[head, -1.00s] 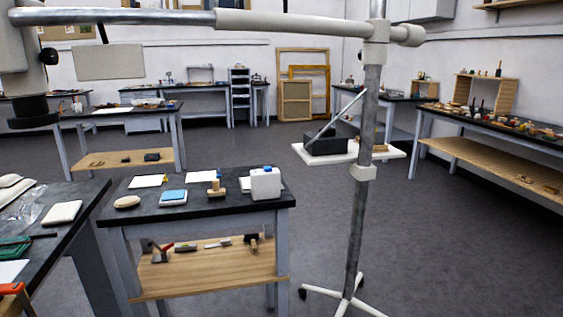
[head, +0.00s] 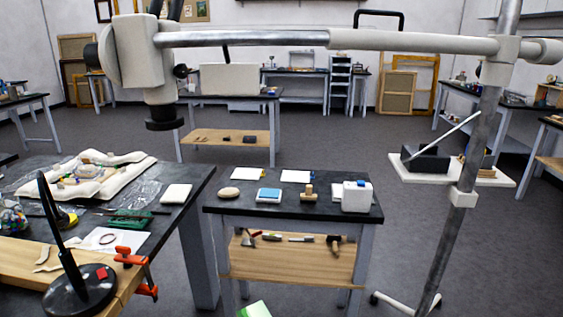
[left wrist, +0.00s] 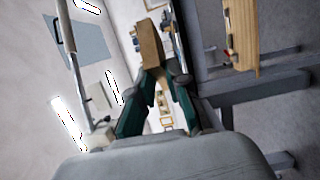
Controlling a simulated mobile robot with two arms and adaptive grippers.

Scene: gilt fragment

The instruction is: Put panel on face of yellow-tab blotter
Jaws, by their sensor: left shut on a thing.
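My left gripper (left wrist: 154,76) has dark green fingers and shows in the left wrist view. It is shut on a tan, wood-coloured panel (left wrist: 150,43) that sticks out beyond the fingertips. In the head view, a white blotter (head: 249,172) with a small yellow tab lies flat at the back left of the small dark-topped table (head: 222,208). Its face looks bare. A similar white blotter (head: 295,176) with a blue tab lies to its right. My right gripper is in neither view.
On the small table, an oval pad (head: 229,193), a blue-topped pad (head: 269,195), a wooden stamp-like tool (head: 308,194) and a white box (head: 357,197) stand in front of the blotters. A metal stand (head: 467,170) rises at right. A green-and-white object (head: 254,309) shows at the bottom edge.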

